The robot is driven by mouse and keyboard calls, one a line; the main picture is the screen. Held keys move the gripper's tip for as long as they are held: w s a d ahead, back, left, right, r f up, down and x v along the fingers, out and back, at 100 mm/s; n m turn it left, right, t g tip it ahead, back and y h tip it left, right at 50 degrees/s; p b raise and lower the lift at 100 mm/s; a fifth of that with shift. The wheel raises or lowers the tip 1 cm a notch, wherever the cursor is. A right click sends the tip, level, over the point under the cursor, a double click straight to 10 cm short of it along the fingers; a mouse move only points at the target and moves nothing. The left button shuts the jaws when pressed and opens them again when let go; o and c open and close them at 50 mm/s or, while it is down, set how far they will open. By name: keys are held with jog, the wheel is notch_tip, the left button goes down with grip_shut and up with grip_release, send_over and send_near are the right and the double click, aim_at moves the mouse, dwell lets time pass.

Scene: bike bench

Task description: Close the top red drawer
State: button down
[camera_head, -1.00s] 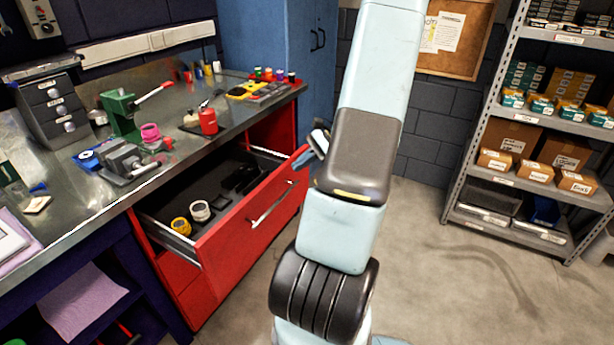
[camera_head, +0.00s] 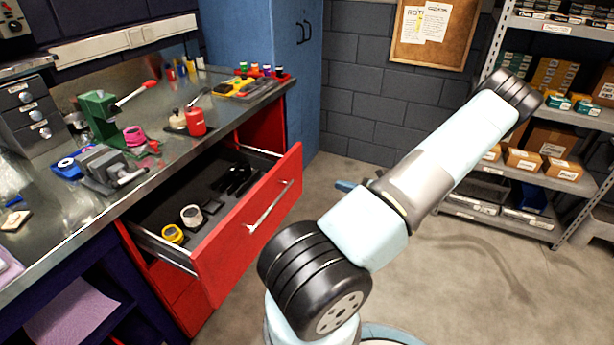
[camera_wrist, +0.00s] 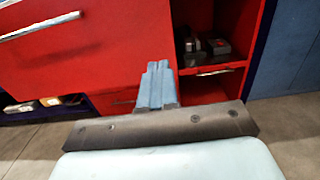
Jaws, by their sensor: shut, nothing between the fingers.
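The top red drawer (camera_head: 262,233) stands pulled out from the red cabinet under the bench, with a silver bar handle (camera_head: 270,207) on its front. Inside lie a yellow tape roll (camera_head: 173,234), a white roll (camera_head: 191,215) and dark items. In the wrist view a red front (camera_wrist: 110,40) with a silver handle (camera_wrist: 40,27) fills the upper left. My gripper (camera_wrist: 158,68) is shut and empty, pointing toward red cabinet fronts. In the head view its blue tip (camera_head: 345,186) shows right of the drawer, apart from it; the rest is hidden behind my arm.
The metal bench top (camera_head: 75,215) holds a vise (camera_head: 105,165), a green press (camera_head: 98,115) and a red container (camera_head: 196,122). A blue cabinet (camera_head: 262,60) stands behind. Grey shelves (camera_head: 480,205) with boxes stand right. The floor between is clear.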

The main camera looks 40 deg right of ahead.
aim_at(300, 173)
jog(key=x, duration=1.3)
jog(key=shift+w+f, duration=0.1)
jog(key=shift+w, duration=0.2)
jog(key=shift+w+a, duration=0.1)
jog(key=shift+w, duration=0.15)
